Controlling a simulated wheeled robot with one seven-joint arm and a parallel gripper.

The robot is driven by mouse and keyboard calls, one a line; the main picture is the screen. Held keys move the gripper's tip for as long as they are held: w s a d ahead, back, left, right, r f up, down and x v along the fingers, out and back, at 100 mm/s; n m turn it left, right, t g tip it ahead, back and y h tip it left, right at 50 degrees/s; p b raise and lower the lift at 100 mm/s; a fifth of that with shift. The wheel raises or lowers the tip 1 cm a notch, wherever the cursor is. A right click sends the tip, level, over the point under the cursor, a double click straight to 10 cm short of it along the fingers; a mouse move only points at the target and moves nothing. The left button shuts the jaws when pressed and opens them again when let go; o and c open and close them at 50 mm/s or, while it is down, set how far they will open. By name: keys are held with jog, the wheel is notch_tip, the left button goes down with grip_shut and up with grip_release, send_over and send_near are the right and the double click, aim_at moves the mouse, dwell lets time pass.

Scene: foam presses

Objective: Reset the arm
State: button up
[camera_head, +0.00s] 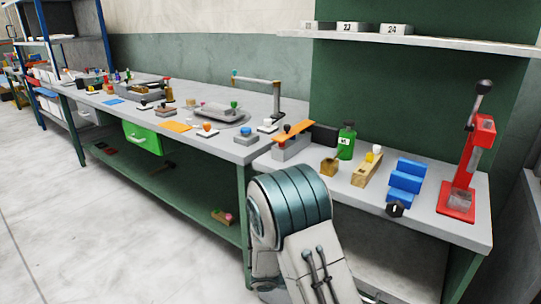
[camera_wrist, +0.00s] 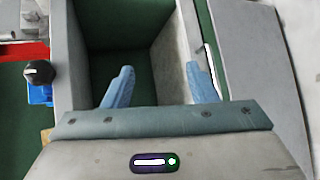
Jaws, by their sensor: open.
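My gripper (camera_wrist: 162,88) shows in the wrist view with its two blue-grey fingers spread wide apart. It is open and nothing is between the fingers. Behind the fingers is a grey-walled, dark green recess. In the head view my arm rises from the bottom middle in front of the workbench (camera_head: 462,232), and the gripper itself is out of sight there.
The right bench holds a red press (camera_head: 478,165), a blue block fixture (camera_head: 404,180), a wooden block (camera_head: 367,170) and a green bottle (camera_head: 346,142). A longer bench (camera_head: 190,130) carries several small tools. A shelf (camera_head: 450,42) hangs above. The floor (camera_head: 110,230) at left is clear.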

jog(key=s+a+r+m+y+p, duration=0.1)
jog(key=s+r+y+p, duration=0.3)
jog(key=r, duration=0.6)
jog(key=s+r+m+y+p, duration=0.2)
jog(key=s+r+y+p, duration=0.3)
jog(key=s+r, duration=0.3)
jog(key=s+a+r+m+y+p, duration=0.1)
jog(key=s+r+y+p, duration=0.3)
jog(key=r, duration=0.9)
jog(key=shift+s+a+t+y+p, duration=0.3)
jog(key=shift+s+a, duration=0.05)
jog(key=shift+s, duration=0.55)
